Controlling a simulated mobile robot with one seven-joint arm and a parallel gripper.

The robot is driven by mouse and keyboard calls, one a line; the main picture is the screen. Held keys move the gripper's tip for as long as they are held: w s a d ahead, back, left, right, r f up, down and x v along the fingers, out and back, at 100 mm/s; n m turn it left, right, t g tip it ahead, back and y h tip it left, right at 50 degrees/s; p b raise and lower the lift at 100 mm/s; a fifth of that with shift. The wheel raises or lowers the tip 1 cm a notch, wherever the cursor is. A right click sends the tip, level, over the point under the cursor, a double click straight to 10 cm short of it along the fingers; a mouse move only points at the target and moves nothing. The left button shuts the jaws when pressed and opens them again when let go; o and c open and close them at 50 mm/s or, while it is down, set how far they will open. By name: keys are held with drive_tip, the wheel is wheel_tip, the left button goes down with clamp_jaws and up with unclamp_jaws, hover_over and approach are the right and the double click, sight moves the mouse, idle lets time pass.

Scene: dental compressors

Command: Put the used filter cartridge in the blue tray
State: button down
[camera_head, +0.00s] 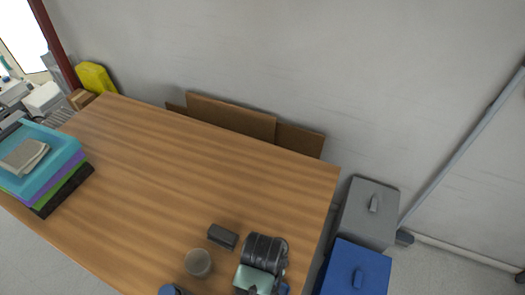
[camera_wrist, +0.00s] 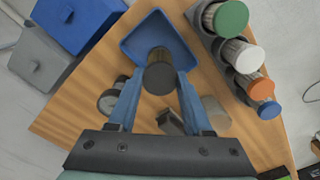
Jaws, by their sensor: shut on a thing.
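My gripper (camera_wrist: 160,90) has two blue fingers and is shut on a dark cylindrical cartridge with a brownish end, the used filter cartridge (camera_wrist: 160,76), in the wrist view. The blue tray (camera_wrist: 132,47) is a square, shallow tray on the wooden table. The cartridge overlaps the tray's inside and near corner in this view; I cannot tell its height above the tray floor. In the head view my dark wrist and arm show at the bottom, but the fingertips, the cartridge and most of the tray are hidden or out of frame.
A grey holder (camera_wrist: 213,50) with several cartridges, capped green, white, orange and blue, stands right of the tray. A dark block (camera_head: 222,236) and a grey round cup (camera_head: 198,262) stand near my arm. Lidded grey (camera_head: 360,215) and blue (camera_head: 340,268) bins stand beside the table. The table's middle is clear.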

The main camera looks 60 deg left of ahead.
drive_tip(key=shift+f, duration=1.9)
drive_tip(key=shift+f, duration=0.2)
drive_tip(key=shift+c, duration=1.6)
unclamp_jaws()
drive_tip(key=shift+r, duration=0.2)
